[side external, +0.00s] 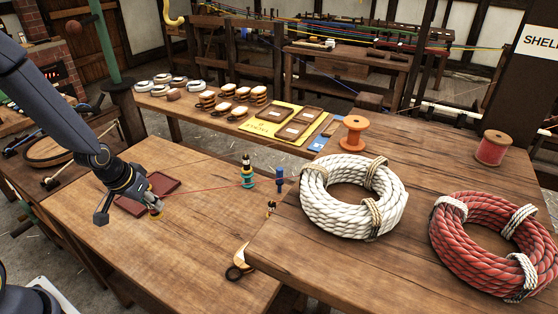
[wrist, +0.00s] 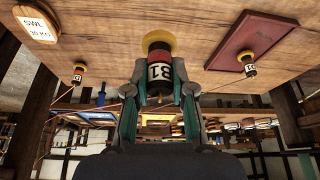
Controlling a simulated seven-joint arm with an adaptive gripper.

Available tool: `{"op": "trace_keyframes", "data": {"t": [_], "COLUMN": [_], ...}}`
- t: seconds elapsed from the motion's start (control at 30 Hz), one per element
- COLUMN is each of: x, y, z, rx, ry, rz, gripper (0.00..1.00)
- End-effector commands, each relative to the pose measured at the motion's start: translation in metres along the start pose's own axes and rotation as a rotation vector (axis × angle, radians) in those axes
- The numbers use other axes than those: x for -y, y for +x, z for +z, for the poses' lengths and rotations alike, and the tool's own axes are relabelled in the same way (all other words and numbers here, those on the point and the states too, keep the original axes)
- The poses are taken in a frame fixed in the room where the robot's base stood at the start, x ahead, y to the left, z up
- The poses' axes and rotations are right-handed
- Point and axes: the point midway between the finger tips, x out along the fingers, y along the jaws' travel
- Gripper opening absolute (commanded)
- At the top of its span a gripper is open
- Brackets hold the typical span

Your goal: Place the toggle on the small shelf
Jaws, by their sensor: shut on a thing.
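My gripper (wrist: 158,90) is shut on a small upright cylinder (wrist: 158,68), which I take to be the toggle. It has black, red and white bands and the number 31. Its broad yellow end (wrist: 160,42) is at or close to the tabletop; I cannot tell if it touches. In the side view my gripper (side external: 150,203) is over the front bench beside the dark red tray (side external: 165,184), with the yellow end (side external: 156,214) showing below. A sign starting "SHEL" (side external: 540,40) stands at the upper right; I cannot make out the small shelf itself.
A red line runs from my gripper to a teal stand (side external: 247,178). A blue peg (side external: 280,180), a small banded piece (side external: 270,207) and a horn-like item (side external: 240,262) are to the right. White (side external: 318,207) and red (side external: 452,240) rope coils lie on the right table.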

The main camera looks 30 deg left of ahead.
Motion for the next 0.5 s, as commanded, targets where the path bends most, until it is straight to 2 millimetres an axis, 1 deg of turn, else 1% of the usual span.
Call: {"op": "trace_keyframes", "data": {"t": [0.03, 0.23, 0.3, 0.4, 0.5], "x": [-0.001, 0.002, 0.003, 0.004, 0.004], "y": [0.011, 0.055, 0.075, 0.097, 0.111], "z": [-0.010, -0.051, -0.055, -0.062, -0.067], "rx": [0.001, 0.000, 0.004, 0.003, 0.002], "ry": [0.002, 0.002, 0.002, 0.001, 0.001], "rz": [0.003, 0.001, 0.002, 0.001, 0.001], "gripper": [0.00, 0.00, 0.00, 0.00, 0.00]}}
